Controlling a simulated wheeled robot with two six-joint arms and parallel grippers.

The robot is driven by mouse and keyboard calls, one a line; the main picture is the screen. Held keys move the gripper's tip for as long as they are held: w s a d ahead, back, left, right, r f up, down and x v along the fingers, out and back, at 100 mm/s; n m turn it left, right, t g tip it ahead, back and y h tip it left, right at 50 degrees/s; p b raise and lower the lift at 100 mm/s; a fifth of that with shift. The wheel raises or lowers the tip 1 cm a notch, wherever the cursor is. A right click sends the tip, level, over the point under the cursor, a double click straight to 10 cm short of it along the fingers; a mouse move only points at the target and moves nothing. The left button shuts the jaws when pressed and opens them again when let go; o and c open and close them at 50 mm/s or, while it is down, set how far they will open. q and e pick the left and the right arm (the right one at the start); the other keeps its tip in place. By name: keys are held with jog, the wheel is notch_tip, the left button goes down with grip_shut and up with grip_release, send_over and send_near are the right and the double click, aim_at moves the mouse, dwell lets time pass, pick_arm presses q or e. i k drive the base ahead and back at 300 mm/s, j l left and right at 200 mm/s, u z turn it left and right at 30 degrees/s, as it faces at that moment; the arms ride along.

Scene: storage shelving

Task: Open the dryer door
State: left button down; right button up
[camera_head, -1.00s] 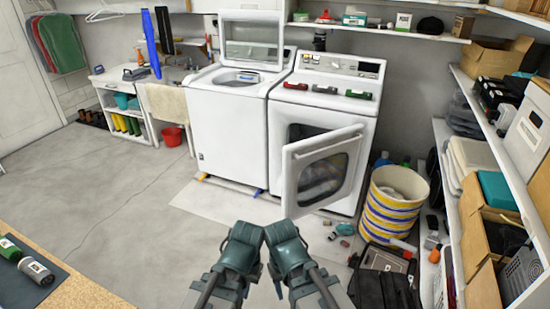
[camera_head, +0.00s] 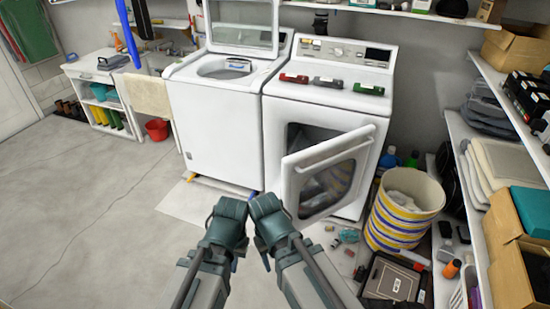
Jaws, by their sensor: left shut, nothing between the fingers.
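The white dryer (camera_head: 326,110) stands right of the washer. Its front door (camera_head: 322,178) is swung outward, with the dark drum opening (camera_head: 300,140) showing behind it.
The washer (camera_head: 220,125) with its lid up stands left of the dryer. A striped basket (camera_head: 403,210) stands right of the door, with small items (camera_head: 348,236) on the floor near it. Shelves (camera_head: 490,190) line the right wall. The floor at the left is clear.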

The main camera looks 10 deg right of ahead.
aim_at(319, 181)
jog(key=i+j+u, duration=0.1)
jog(key=i+u, duration=0.2)
jog(key=i, duration=0.2)
jog(key=i+u, duration=0.3)
jog(key=i, duration=0.2)
jog(key=i+l+u, duration=0.1)
jog(key=i+u, duration=0.2)
jog(key=i, duration=0.25)
jog(key=i+l+u, duration=0.3)
jog(key=i, duration=0.2)
jog(key=i+j+u, duration=0.1)
jog(key=i+u, duration=0.2)
jog(key=i, duration=0.3)
jog(key=i+u, duration=0.3)
jog(key=i, duration=0.35)
jog(key=z, duration=4.55)
